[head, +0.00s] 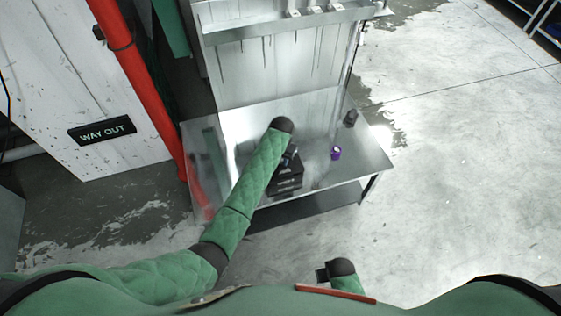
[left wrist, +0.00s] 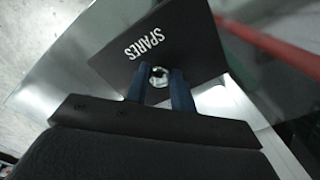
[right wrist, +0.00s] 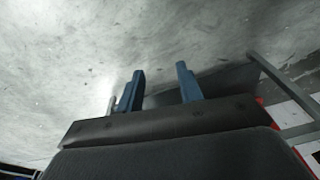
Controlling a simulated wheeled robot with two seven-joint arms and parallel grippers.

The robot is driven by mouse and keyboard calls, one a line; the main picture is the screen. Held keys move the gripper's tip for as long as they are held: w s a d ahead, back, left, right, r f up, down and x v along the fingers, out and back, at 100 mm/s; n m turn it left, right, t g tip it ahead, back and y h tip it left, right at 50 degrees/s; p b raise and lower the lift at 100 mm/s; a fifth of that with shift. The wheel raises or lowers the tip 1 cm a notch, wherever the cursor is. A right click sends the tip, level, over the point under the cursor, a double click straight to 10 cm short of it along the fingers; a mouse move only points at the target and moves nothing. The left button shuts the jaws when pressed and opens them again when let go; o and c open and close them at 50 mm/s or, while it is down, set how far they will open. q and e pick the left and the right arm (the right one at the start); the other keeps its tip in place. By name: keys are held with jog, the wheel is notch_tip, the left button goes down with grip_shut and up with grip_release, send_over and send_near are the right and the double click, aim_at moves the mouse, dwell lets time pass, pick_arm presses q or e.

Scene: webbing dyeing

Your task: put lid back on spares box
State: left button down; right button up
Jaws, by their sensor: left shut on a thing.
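The black lid lettered SPARES (left wrist: 165,42) fills the upper middle of the left wrist view. My left gripper (left wrist: 160,80) is shut on its round, shiny knob (left wrist: 159,75). In the head view the black spares box (head: 285,187) stands on the metal bench, under and just in front of my left gripper (head: 289,152). The lid is over or on the box; my arm hides part of it and I cannot tell whether they touch. My right gripper (right wrist: 160,88) is open and empty, low in front of my body, away from the bench.
The metal bench (head: 235,125) has a purple container (head: 336,153) to the right of the box and a small dark item (head: 350,117) near its back right. A red pipe (head: 140,80) runs down at the left. Open floor lies to the right.

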aim_at(282, 161)
pick_arm(q)
jog(key=shift+f+b, duration=0.35)
jog(key=shift+f, duration=0.2)
pick_arm(e)
jog(key=r, duration=0.2)
jog(key=w+r, duration=0.1)
jog(key=r, duration=0.1)
jog(key=shift+w+a, duration=0.1)
jog(key=shift+a, duration=0.3)
pick_arm(q)
jog(key=shift+s, duration=0.1)
jog(key=c, duration=1.2)
grip_release()
jog(key=shift+f, duration=0.1)
pick_arm(e)
jog(key=shift+f, duration=0.1)
pick_arm(q)
jog(key=shift+r, duration=0.25)
notch_tip(282, 161, up, 12)
jog(key=shift+f+b, duration=0.15)
jog(key=shift+b, duration=0.7)
pick_arm(e)
notch_tip(282, 161, up, 7)
jog(key=w, duration=0.1)
jog(key=shift+a, duration=0.3)
